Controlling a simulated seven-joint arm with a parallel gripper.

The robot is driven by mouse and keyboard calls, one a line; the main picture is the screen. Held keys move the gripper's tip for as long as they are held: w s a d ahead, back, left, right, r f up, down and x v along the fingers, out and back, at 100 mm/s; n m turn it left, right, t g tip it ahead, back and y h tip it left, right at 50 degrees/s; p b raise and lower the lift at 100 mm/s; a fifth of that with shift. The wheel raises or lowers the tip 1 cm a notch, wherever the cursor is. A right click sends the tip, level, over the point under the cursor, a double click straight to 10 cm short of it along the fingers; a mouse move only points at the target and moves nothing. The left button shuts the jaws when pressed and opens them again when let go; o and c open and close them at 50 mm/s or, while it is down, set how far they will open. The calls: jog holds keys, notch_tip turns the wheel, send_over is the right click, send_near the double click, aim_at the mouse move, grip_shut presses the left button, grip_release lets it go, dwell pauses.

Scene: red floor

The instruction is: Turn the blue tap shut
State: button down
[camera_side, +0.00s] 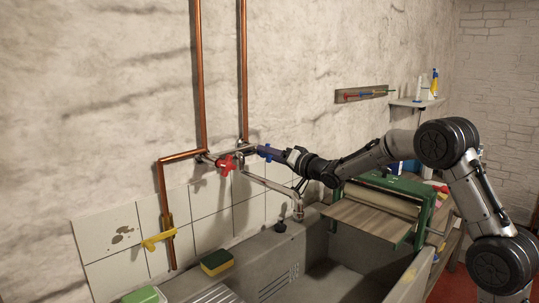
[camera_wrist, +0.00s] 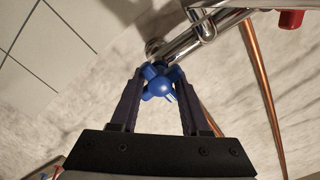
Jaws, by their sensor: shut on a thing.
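The blue tap (camera_wrist: 160,80) is a cross-shaped handle on the end of a chrome mixer body on the wall. In the wrist view it sits between the tips of my gripper (camera_wrist: 158,88), whose two dark fingers are closed on its sides. In the side view my gripper (camera_side: 272,153) reaches in from the right at the blue tap (camera_side: 265,150), which is partly hidden by the fingers. The red tap (camera_side: 227,165) is at the other end of the mixer. The chrome spout (camera_side: 275,185) slopes down to the right below the blue tap.
Copper pipes (camera_side: 244,70) run up the wall behind the taps. A yellow-handled valve (camera_side: 158,240) is at lower left. A sponge (camera_side: 216,262) lies on the grey sink (camera_side: 285,250). A green roller press (camera_side: 385,200) stands on the right beneath my arm.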

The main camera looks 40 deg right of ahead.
jog(key=shift+m, duration=0.4)
jog(key=shift+c, duration=2.3)
grip_release()
